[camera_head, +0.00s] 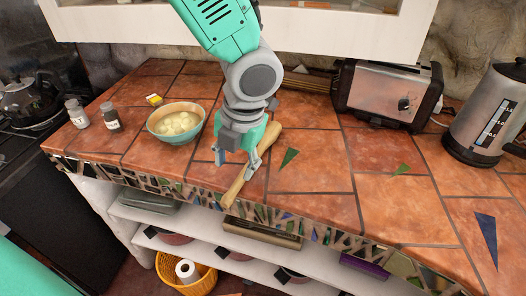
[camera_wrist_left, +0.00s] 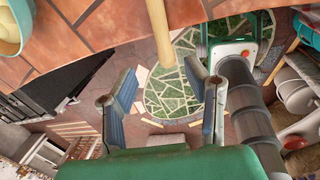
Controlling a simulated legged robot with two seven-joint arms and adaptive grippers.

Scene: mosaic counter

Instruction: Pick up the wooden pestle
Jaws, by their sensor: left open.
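The wooden pestle (camera_head: 237,188) lies slanted on the tiled counter, its narrower end at the front edge. Its thicker far part shows beside my left gripper (camera_head: 237,158) in the head view. This gripper is open and points down over the pestle's middle. In the left wrist view the pestle (camera_wrist_left: 160,32) comes in from the top, and its end lies in line with the gap between the spread fingers (camera_wrist_left: 160,86). Nothing is held. In the head view the gripper hides part of the pestle. My right gripper is not in view.
A bowl of pale round items (camera_head: 176,122) stands just left of the gripper. Two shakers (camera_head: 111,117) are farther left. A toaster (camera_head: 385,92) and a kettle (camera_head: 487,115) stand at the right. The tiles right of the pestle are mostly clear. Shelves (camera_head: 200,230) lie below the counter's edge.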

